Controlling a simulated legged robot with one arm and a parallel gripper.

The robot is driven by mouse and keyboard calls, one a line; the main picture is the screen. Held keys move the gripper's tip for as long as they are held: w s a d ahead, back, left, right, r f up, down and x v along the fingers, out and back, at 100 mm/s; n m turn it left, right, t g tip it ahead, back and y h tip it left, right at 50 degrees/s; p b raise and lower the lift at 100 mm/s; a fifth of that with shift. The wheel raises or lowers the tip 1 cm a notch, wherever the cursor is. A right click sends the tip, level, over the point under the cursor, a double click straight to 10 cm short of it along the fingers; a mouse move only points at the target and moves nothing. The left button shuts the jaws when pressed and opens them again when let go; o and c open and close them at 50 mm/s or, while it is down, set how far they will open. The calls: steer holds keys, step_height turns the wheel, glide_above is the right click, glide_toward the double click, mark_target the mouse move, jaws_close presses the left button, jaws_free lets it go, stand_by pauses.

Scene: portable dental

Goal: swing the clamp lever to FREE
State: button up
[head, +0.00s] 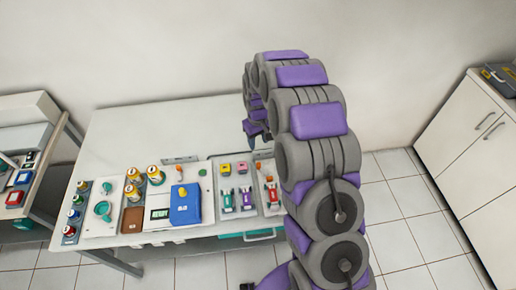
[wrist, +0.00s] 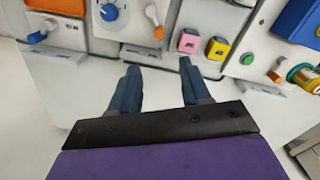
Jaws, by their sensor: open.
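My gripper (wrist: 158,66) is open and empty in the wrist view, its two dark blue fingers apart over a pale surface. Ahead of the fingers, a small lever with an orange tip (wrist: 158,32) stands on a white panel. A second lever with a blue tip (wrist: 38,37) is at the far left of that view. I cannot tell which one is the clamp lever, and no FREE marking is readable. Neither lever is touched by the fingers. In the head view my gripper (head: 254,131) hangs over the back right of the table, partly hidden by my arm.
A blue knob (wrist: 109,12) is near the levers. Pink (wrist: 188,42) and yellow (wrist: 216,47) blocks sit just ahead of the right finger. The white table (head: 130,130) carries panels, several bottles and a blue box (head: 185,205). Its back left is clear. A white cabinet (head: 460,140) stands right.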

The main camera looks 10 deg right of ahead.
step_height(320, 180, up, 2)
steer(key=shift+r, duration=0.2)
stand_by(0.5)
steer(key=s+d+r+m+b, duration=0.1)
steer(key=s+r, duration=0.5)
steer(key=s, duration=0.3)
steer(key=s+d+r+m+b, duration=0.1)
steer(key=s+d+r, duration=0.1)
steer(key=s+r, duration=0.6)
steer(key=s+d+m+g+b, duration=0.1)
steer(key=s+m, duration=0.1)
steer(key=s, duration=2.3)
steer(key=shift+d+r+m+g, duration=0.35)
steer(key=shift+r+m+g, duration=0.05)
steer(key=shift+r, duration=0.05)
steer(key=shift+d, duration=0.1)
